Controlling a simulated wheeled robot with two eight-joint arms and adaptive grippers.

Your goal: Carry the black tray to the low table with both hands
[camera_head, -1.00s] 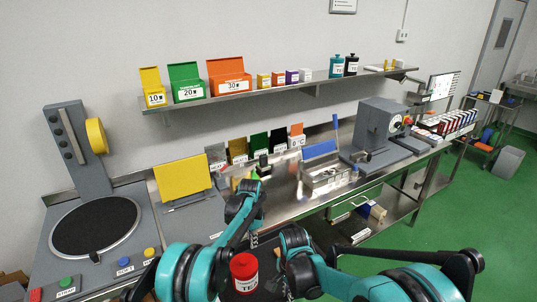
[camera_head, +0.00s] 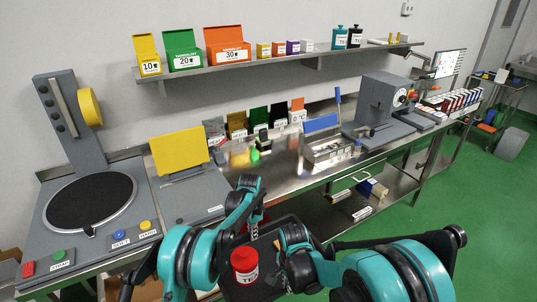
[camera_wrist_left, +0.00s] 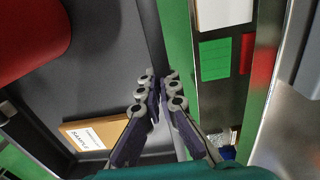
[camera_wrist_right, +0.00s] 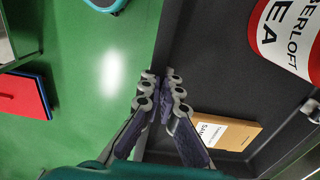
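The black tray (camera_head: 268,257) is in front of me between my arms. The tray appears held off the floor. My arms hide much of it in the head view. I cannot tell which surface is the low table.
A steel workbench (camera_head: 280,172) runs along the wall ahead, with a grey machine (camera_head: 380,105) and a round-plate device (camera_head: 90,205) on it. A wall shelf (camera_head: 270,62) holds boxes. A small steel cart (camera_head: 510,88) stands at the far right. Green floor (camera_head: 455,195) is open on the right.

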